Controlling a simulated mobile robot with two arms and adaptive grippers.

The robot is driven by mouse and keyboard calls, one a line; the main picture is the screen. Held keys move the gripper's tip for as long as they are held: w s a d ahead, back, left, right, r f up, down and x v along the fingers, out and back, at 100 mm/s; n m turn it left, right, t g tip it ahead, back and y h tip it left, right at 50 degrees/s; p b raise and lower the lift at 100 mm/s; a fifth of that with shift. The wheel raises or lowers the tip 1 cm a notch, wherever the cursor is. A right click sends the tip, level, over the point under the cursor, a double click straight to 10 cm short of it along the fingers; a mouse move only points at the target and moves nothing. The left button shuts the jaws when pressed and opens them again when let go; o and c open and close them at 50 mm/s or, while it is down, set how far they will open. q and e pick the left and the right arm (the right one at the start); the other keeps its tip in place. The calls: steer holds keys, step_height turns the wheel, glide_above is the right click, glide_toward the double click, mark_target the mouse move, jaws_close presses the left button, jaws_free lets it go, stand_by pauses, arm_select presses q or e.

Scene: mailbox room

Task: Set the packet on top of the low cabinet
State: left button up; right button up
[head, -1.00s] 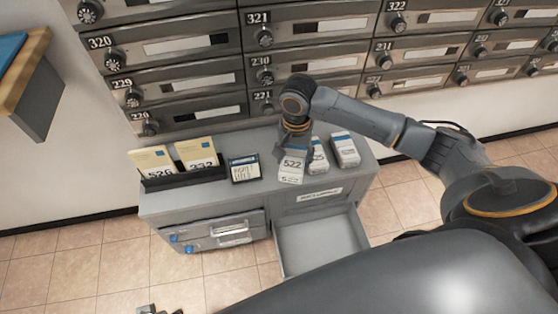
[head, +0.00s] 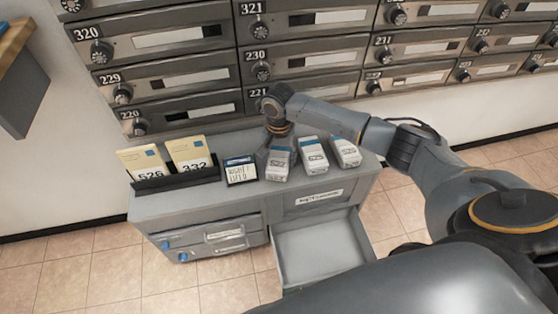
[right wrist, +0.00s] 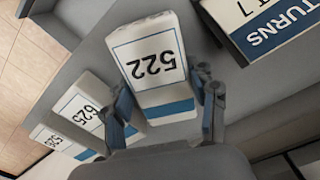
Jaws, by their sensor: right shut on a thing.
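The packet labelled 522 (head: 279,163) is white with a blue band, and it also shows in the right wrist view (right wrist: 152,62). It lies label up at the top of the low grey cabinet (head: 200,204), near the front edge. It looks to rest on the surface, though its underside is hidden. My right gripper (head: 277,146) is shut on the packet's blue-banded end, and its fingers show on either side of that end in the right wrist view (right wrist: 168,108). My left gripper is not in view.
Two similar packets (head: 313,156) (head: 345,152) lie to the right. A framed sign (head: 241,170) and a black holder (head: 176,180) with numbered cards stand left. An open empty drawer (head: 318,251) juts out below. Mailboxes (head: 166,72) line the wall behind.

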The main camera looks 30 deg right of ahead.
steer(key=shift+f, duration=0.1)
steer(key=o, duration=1.3)
steer(key=shift+f, duration=0.1)
steer(key=shift+c, duration=0.2)
